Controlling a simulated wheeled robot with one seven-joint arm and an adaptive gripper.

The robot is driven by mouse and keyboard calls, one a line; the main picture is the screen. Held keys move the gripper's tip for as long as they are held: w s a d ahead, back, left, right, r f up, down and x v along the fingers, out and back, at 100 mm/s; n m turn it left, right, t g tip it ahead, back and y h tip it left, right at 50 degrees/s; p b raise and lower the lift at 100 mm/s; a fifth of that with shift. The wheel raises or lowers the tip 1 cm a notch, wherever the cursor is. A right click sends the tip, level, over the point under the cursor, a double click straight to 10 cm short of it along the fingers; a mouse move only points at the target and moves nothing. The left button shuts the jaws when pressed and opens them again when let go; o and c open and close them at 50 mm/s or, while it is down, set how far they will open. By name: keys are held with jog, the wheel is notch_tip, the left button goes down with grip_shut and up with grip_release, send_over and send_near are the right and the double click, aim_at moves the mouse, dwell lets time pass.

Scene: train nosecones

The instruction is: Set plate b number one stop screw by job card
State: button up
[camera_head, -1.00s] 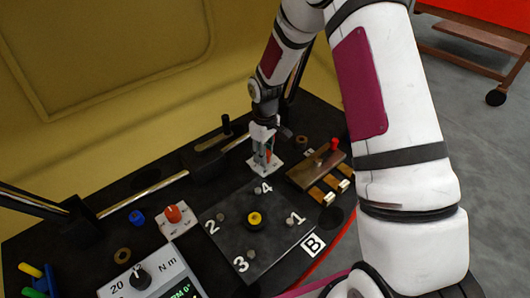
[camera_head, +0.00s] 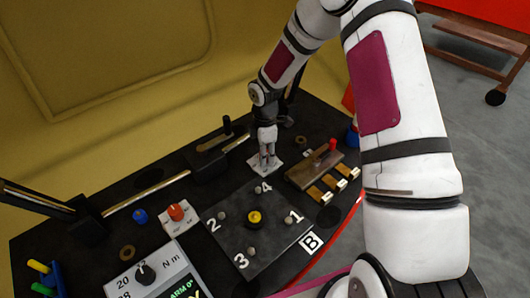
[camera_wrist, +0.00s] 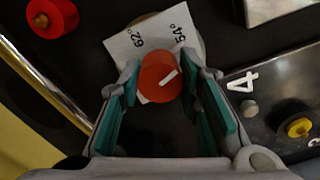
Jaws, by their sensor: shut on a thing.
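Plate B (camera_head: 233,238) is a dark square with numbered screws around a yellow-centred black hub (camera_head: 254,218). The number one screw (camera_head: 289,220) is a small grey head by its right corner. Beyond the plate, my gripper (camera_head: 265,163) is down at a white dial card (camera_head: 256,172). In the wrist view, my gripper (camera_wrist: 162,85) is shut on an orange-red knob (camera_wrist: 158,78). The card (camera_wrist: 125,45) reads 62° and 54°. A grey screw (camera_wrist: 249,108) sits beside the 4.
A second orange-red knob (camera_head: 176,212) is on a white card left of the plate. A grey N m box (camera_head: 160,275) stands at front left. A brown block (camera_head: 313,168) with a red-topped lever is right of my gripper. A red round piece (camera_wrist: 52,17) shows in the wrist view.

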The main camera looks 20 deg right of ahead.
jog(key=shift+n, duration=1.6)
jog(key=o, duration=1.1)
jog(key=shift+o, duration=0.2)
notch_tip(320, 180, up, 12)
